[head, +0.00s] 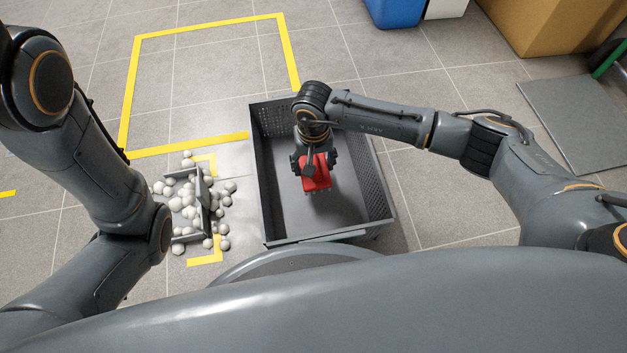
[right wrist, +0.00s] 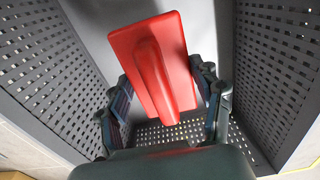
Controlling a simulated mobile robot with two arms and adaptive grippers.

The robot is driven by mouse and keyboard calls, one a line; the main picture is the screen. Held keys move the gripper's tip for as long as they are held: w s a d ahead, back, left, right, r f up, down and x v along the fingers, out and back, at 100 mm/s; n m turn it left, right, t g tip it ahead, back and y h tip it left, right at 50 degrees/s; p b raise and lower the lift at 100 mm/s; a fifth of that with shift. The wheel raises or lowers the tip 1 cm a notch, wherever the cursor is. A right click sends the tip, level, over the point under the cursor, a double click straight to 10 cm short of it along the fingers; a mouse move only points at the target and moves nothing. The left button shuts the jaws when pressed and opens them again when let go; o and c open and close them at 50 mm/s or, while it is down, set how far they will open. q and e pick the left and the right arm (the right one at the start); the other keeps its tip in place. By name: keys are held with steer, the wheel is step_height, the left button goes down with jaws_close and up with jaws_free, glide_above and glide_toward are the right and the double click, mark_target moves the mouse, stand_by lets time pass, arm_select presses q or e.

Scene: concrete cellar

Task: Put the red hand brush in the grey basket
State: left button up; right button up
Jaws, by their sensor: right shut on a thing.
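The red hand brush (head: 317,174) is held by my right gripper (head: 314,160) over the inside of the grey basket (head: 379,196). In the right wrist view the red brush (right wrist: 153,62) sits between the two fingers of my right gripper (right wrist: 165,105), which is shut on it. The basket's perforated walls (right wrist: 275,70) rise on both sides of the brush there. I cannot tell whether the brush touches the basket floor. My left arm comes in from the left in the head view, but its gripper is not visible.
Several white balls (head: 190,205) lie in and around a small grey divided holder left of the basket. Yellow tape (head: 200,146) marks the floor. A blue bin (head: 393,12), a cardboard box (head: 540,25) and a grey mat (head: 575,110) are at the back. Floor right of the basket is clear.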

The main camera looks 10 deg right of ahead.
step_height(320, 180, down, 6)
steer(key=b, duration=0.3)
steer(key=shift+r, duration=0.1)
steer(key=shift+f+b, duration=0.25)
steer(key=shift+b, duration=0.05)
steer(key=o, duration=1.1)
steer(key=shift+r, duration=0.1)
step_height(320, 180, up, 12)
steer(key=p, duration=0.8)
steer(key=shift+r, duration=0.2)
